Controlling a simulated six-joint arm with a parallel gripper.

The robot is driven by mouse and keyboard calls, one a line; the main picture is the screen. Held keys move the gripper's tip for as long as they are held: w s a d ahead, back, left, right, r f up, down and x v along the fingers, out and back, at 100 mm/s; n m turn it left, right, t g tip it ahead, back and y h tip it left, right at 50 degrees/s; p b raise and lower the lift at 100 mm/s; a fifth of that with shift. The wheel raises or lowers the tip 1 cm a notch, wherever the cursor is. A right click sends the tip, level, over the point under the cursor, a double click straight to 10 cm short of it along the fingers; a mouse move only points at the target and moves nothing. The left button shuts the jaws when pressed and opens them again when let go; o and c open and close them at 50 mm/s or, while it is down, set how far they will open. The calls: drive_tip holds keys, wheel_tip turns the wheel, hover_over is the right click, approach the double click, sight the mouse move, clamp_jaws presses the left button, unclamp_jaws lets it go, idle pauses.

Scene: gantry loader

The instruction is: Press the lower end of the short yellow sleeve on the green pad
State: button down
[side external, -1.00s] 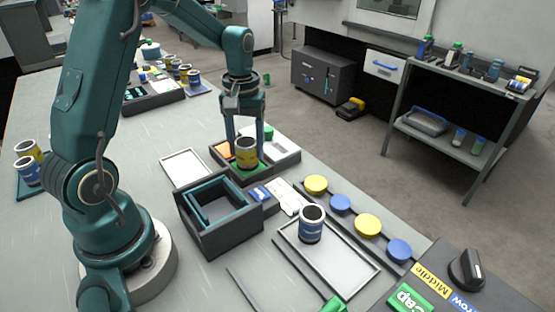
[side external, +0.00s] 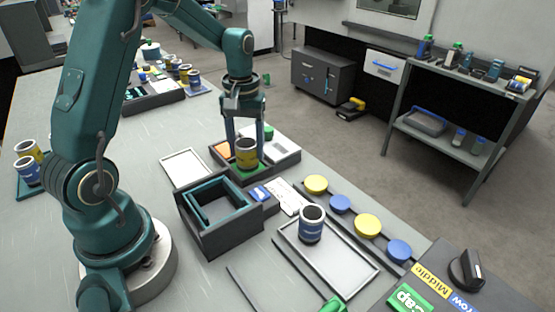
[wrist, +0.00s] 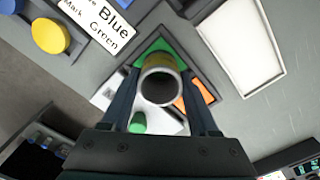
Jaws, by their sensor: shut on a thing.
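The short yellow sleeve (side external: 246,153) stands upright between the fingers of my gripper (side external: 247,140), with its open end up. My gripper is shut on it. In the wrist view the sleeve (wrist: 160,84) shows its dark hollow end, with a finger of my gripper (wrist: 162,100) on each side. The green pad (side external: 236,166) lies in a compartment of the dark tray, directly under the sleeve. In the wrist view green pad (wrist: 150,48) shows around the sleeve's far side. The sleeve's lower end is at the pad, but I cannot tell whether it touches.
The dark tray (side external: 258,178) also holds an orange pad (side external: 222,149) and a white pad (side external: 281,148) with a green object. A dark open box (side external: 222,232) stands in front. A blue sleeve (side external: 311,224) stands on a pale tray (side external: 345,268). Yellow and blue discs line the right edge.

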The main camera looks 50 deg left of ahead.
drive_tip(key=shift+r, duration=0.15)
wheel_tip(320, 180, up, 6)
drive_tip(key=shift+f, duration=0.1)
idle(0.6)
